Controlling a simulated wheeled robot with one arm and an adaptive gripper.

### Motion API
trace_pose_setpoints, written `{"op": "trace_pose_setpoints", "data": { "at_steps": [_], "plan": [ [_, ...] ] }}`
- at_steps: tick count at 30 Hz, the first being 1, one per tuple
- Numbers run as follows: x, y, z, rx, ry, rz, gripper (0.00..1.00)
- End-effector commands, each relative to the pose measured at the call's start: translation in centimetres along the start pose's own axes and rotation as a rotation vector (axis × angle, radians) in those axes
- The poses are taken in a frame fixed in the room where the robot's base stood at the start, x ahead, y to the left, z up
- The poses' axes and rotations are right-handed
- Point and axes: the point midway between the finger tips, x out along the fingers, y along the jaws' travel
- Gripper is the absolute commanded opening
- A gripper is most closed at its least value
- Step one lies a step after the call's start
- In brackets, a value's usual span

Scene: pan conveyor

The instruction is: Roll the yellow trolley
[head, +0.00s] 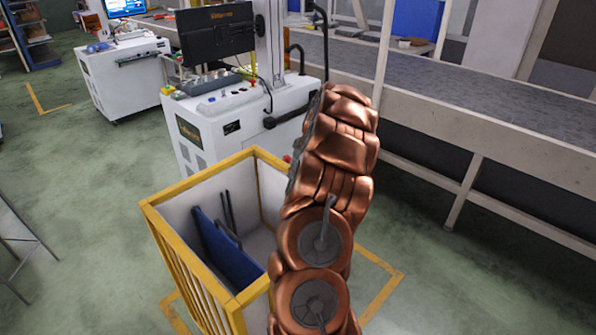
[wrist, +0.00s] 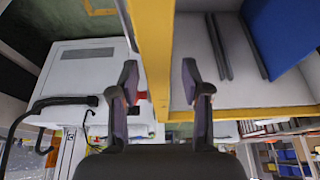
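The yellow trolley (head: 200,177) stands on the floor at centre-left in the head view. It is an open-topped cart with a yellow frame, a slatted side and pale inner walls. My copper arm covers its right part in that view, and my gripper is hidden behind the arm. In the wrist view my gripper (wrist: 160,76) is open. Its two dark fingers are apart, with the trolley's yellow top rail (wrist: 152,40) showing between them. The rail looks closer to the left finger; I cannot tell whether they touch.
A blue panel (head: 224,250) and dark rods are inside the trolley. A white machine cabinet (head: 215,130) with a monitor stands just behind it. A long grey conveyor (head: 490,100) runs along the right. The green floor left of the trolley is mostly free.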

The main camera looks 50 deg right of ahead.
Motion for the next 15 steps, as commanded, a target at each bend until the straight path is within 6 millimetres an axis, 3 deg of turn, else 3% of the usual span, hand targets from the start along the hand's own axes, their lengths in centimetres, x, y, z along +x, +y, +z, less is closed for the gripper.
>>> {"op": "trace_pose_setpoints", "data": {
  "at_steps": [15],
  "plan": [
    [-0.87,-0.01,0.07,0.0,-0.001,-0.001,0.52]
  ]
}}
